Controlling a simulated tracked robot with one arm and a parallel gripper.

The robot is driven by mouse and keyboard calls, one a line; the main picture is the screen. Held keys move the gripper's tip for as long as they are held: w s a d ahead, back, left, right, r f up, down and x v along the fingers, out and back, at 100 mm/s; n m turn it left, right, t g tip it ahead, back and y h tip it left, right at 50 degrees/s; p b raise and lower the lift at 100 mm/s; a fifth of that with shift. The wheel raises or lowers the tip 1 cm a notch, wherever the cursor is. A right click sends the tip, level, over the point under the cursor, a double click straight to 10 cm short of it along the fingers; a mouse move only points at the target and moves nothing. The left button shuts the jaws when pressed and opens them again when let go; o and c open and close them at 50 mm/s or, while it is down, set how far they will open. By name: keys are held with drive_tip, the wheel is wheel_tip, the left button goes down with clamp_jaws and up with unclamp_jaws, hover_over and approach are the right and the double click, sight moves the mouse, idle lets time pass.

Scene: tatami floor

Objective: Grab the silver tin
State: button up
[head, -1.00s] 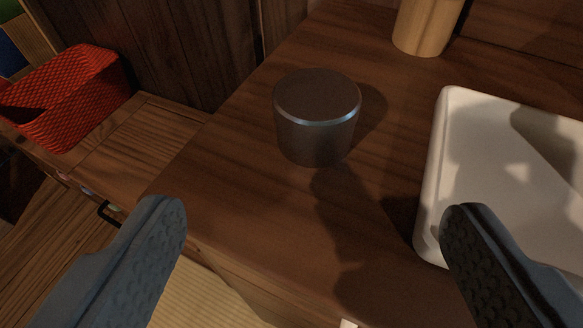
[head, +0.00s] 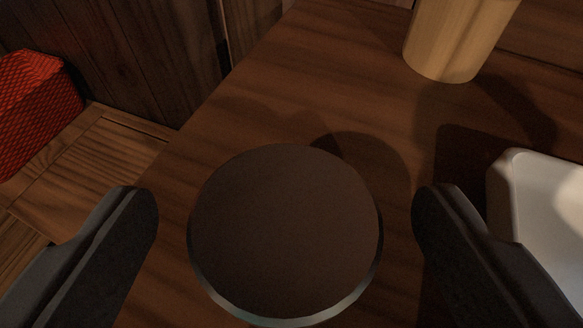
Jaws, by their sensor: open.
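The silver tin (head: 285,230) is a short round can with a flat, dark-looking lid and a paler rim. It stands upright on the dark wooden cabinet top, low in the middle of the head view. My gripper (head: 285,210) is open, with one dark finger to the left of the tin and one to the right. A gap shows between each finger and the tin. The tin's side is mostly hidden under its lid, and I cannot tell how far down the fingertips reach.
A white tray (head: 545,215) lies close to the right finger. A pale wooden cylinder (head: 458,38) stands at the back right. A red woven basket (head: 38,108) sits on a lower wooden surface at the left. The cabinet top behind the tin is clear.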

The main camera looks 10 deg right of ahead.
drive_tip(key=shift+x, duration=1)
drive_tip(key=c, duration=1.1)
